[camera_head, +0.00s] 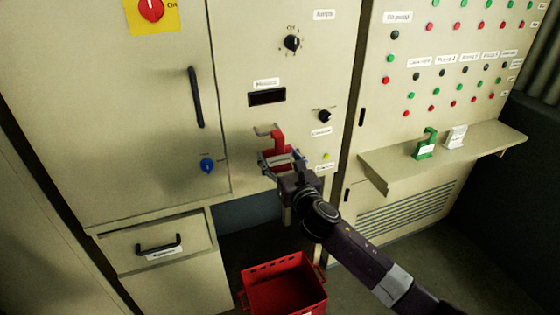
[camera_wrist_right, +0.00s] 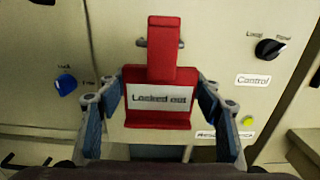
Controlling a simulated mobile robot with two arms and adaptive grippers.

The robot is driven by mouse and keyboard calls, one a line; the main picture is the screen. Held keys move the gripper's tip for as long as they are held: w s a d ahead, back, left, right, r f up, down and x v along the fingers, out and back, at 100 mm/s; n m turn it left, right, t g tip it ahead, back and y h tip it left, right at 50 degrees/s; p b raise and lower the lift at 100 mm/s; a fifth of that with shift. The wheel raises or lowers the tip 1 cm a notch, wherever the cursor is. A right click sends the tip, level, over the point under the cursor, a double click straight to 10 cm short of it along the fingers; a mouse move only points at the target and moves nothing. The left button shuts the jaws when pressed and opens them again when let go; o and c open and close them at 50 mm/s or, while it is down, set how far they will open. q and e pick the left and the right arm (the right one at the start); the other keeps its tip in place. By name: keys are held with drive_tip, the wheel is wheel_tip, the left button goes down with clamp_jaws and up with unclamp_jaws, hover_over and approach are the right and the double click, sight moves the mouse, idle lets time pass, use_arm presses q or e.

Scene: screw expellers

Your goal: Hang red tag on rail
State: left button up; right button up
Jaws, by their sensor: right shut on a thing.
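The red tag (camera_head: 279,152) is upright in front of the cabinet's middle panel. It also shows in the right wrist view (camera_wrist_right: 160,75), with a white "Locked out" label facing the camera. My right gripper (camera_head: 282,160) is shut on it, with one finger on each side of its lower body. The small metal rail (camera_head: 263,132) sticks out of the panel at the height of the tag's top. In the wrist view the rail's ends (camera_wrist_right: 141,43) show on both sides of the tag's upper strip. I cannot tell whether the tag touches the rail. My left gripper is not in view.
A red open crate (camera_head: 248,298) stands on the floor below. A green tag (camera_head: 425,151) and a white tag (camera_head: 455,138) stand on the shelf (camera_head: 480,143) at right. Knobs surround the rail area, including a blue one (camera_head: 207,165) and a black one (camera_head: 324,116).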

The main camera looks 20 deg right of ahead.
drive_tip(key=shift+w+a+b, duration=0.1)
drive_tip(key=shift+w+b, duration=0.3)
drive_tip(key=shift+w, duration=0.7)
drive_tip(key=shift+w+b, duration=1.05)
drive_tip(key=shift+w, duration=0.9)
drive_tip(key=shift+f+b, duration=0.4)
drive_tip(key=shift+f, duration=0.25)
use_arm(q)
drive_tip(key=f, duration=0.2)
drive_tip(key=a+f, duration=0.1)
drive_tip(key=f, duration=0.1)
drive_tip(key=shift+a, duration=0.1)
use_arm(e)
drive_tip(key=shift+f, duration=0.1)
drive_tip(key=o, duration=1.2)
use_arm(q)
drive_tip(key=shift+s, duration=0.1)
use_arm(e)
drive_tip(key=shift+o, duration=0.2)
